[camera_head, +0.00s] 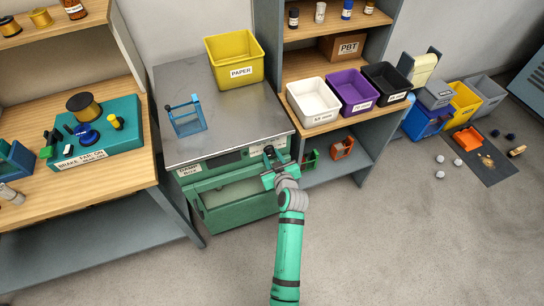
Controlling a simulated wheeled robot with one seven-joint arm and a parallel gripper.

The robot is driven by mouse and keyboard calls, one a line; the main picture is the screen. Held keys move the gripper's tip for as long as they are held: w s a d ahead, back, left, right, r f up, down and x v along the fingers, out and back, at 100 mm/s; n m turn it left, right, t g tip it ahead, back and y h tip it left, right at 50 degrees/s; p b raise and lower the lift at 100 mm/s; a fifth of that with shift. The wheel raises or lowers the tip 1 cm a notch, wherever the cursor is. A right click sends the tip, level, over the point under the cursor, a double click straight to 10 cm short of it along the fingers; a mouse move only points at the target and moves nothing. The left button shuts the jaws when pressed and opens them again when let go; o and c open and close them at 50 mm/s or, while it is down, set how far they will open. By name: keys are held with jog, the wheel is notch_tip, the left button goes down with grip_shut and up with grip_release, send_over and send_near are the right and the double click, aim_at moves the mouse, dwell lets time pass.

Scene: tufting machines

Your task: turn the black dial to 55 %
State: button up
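A green machine (232,208) with a steel top (215,95) stands in the middle of the view. Its upper front has a dark display strip (226,158) and a white label at the left that I cannot read surely. My gripper (270,162) is at the right end of this front panel. A small black piece (268,150) shows at the gripper's tip; I cannot tell whether it is the black dial or part of the gripper. Any scale or percent mark is hidden or too small to read. Whether the fingers are open, or touch anything, cannot be made out.
A yellow PAPER bin (234,60) and a blue frame (187,116) stand on the steel top. White (313,103), purple (353,91) and black (387,81) bins fill the right shelf. Floor at front right is clear.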

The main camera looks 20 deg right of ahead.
jog(key=shift+d, duration=0.1)
jog(key=m+y, duration=0.3)
jog(key=shift+d+m, duration=0.25)
jog(key=shift+m, duration=0.15)
jog(key=m+y, duration=0.2)
jog(key=m, duration=0.2)
jog(key=shift+d+f, duration=0.1)
jog(key=shift+f, duration=0.05)
dwell(0.3)
jog(key=shift+t+y, duration=0.3)
jog(key=o, duration=1)
jog(key=shift+o, duration=0.2)
